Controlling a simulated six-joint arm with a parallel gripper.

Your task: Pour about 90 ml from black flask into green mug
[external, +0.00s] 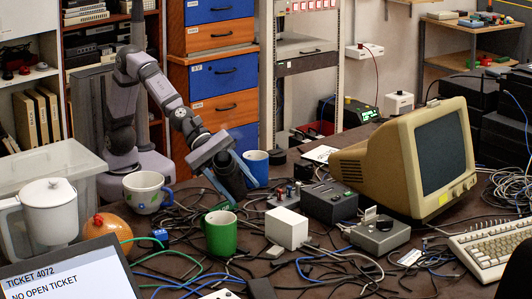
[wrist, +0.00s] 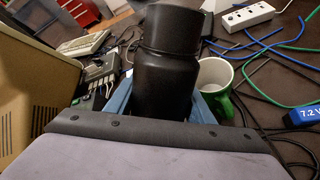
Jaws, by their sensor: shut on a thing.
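My gripper (external: 226,182) is shut on the black flask (external: 232,173), with a blue finger on each side of it. In the wrist view the flask (wrist: 165,85) fills the middle, its wide dark top toward the upper edge. In the external view the flask looks tilted, but the arm partly covers it. The green mug (external: 220,236) stands upright on the table, in front of and a little below the flask.
A blue mug (external: 256,168) stands close behind the gripper, and a patterned mug (external: 147,192) stands to the left. A white box (external: 286,228) and grey devices (external: 327,201) are right of the green mug. Cables cover much of the table.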

